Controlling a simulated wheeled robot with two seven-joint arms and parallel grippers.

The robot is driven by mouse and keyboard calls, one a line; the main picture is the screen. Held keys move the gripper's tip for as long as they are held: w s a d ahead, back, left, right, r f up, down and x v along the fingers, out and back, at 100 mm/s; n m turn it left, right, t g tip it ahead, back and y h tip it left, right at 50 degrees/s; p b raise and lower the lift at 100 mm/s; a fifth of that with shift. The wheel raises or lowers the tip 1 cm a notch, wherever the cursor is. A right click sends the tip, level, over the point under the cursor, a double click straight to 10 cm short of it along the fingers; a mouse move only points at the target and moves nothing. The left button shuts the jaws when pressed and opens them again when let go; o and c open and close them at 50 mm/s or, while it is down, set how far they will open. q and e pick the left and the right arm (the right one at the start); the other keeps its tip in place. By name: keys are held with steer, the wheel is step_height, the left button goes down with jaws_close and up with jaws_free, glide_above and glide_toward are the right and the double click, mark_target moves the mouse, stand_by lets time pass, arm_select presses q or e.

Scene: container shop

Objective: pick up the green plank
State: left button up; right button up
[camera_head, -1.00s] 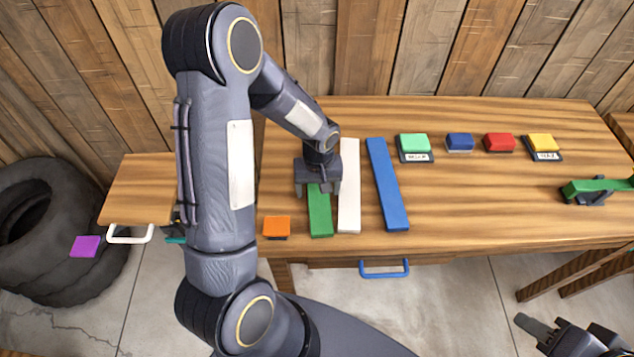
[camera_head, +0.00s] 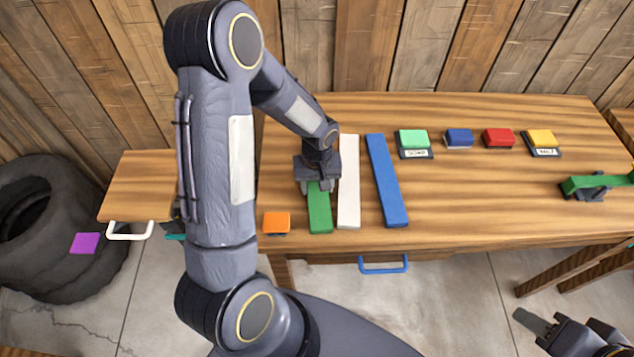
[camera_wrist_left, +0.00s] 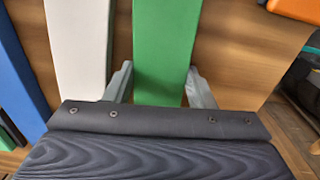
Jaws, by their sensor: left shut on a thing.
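The green plank (camera_head: 319,212) lies on the wooden table, left of a white plank (camera_head: 348,190) and a blue plank (camera_head: 386,182). My left gripper (camera_head: 318,186) is over the green plank and shut on it, with a finger on each long side. The left wrist view shows the green plank (camera_wrist_left: 164,45) between the two fingers (camera_wrist_left: 160,88). The gripper and arm hide the plank's far end in the head view. My right gripper (camera_head: 535,322) shows only partly at the bottom right corner, and its jaws are not clear.
An orange block (camera_head: 277,221) sits left of the green plank. Green, blue, red and yellow blocks line the table's back, with a green item (camera_head: 597,184) at right. The table (camera_head: 480,205) has clear room in its middle right. A tyre (camera_head: 40,200) stands left.

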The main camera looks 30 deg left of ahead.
arm_select(q)
steer(key=shift+r, duration=0.65)
steer(key=s+d+r, duration=0.1)
steer(key=r, duration=0.1)
steer(key=s+d+r, duration=0.1)
steer(key=r, duration=0.1)
steer(key=s+d+r+b, duration=0.1)
steer(key=r, duration=0.1)
steer(key=shift+d+r, duration=0.1)
steer(key=shift+r, duration=0.3)
steer(key=s+d+r+b, duration=0.1)
steer(key=s+d+r, duration=0.3)
steer(key=s+d, duration=0.2)
steer(key=shift+s+d+r, duration=0.35)
steer(key=shift+s+r, duration=0.05)
steer(key=shift+s, duration=0.15)
